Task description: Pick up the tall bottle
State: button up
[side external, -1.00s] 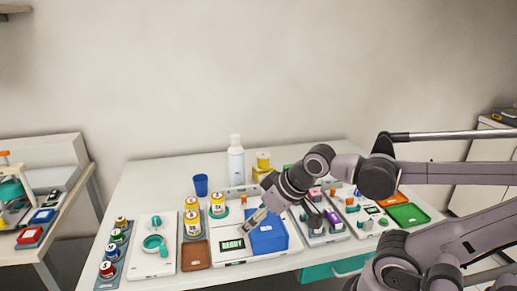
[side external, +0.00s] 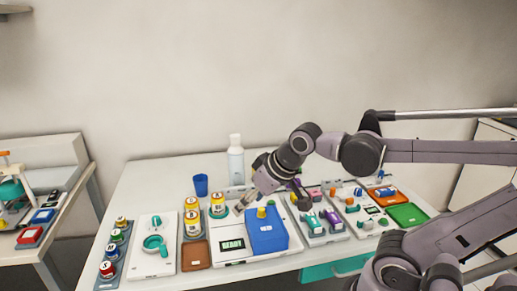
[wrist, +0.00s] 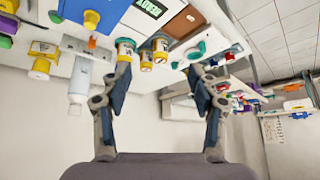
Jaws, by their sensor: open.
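The tall bottle (side external: 236,164) is white with a pale cap and stands upright at the back of the table, left of my wrist in the side view. My gripper (side external: 242,207) is in front of the bottle, apart from it and tilted down to the left. In the wrist view, which is upside down, the tall bottle (wrist: 79,82) is left of the fingers. My gripper (wrist: 160,75) is open there, with nothing between its fingers.
Yellow-labelled jars (side external: 192,215) stand left of my gripper. A blue block (side external: 266,238) lies in front of my gripper. A yellow jar (wrist: 42,58) stands near the bottle. The back-left table is clear.

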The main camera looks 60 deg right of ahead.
jog(key=w+d+r+m+g+h, duration=0.1)
jog(key=w+d+r+m+g, duration=0.1)
jog(key=w+d+r+m, duration=0.35)
jog(key=w+d+r+m+g+h, duration=0.1)
jog(key=w+d+r+m, duration=0.2)
jog(key=w+d+r, duration=0.55)
jog(key=m+g+h, duration=0.2)
jog(key=m+g, duration=0.2)
jog(key=m, duration=0.4)
send_near(235, 136)
jog(key=shift+x, duration=5.5)
jog(key=shift+w, duration=0.15)
jog(key=shift+c, duration=0.4)
jog(key=shift+r, duration=0.1)
grip_shut()
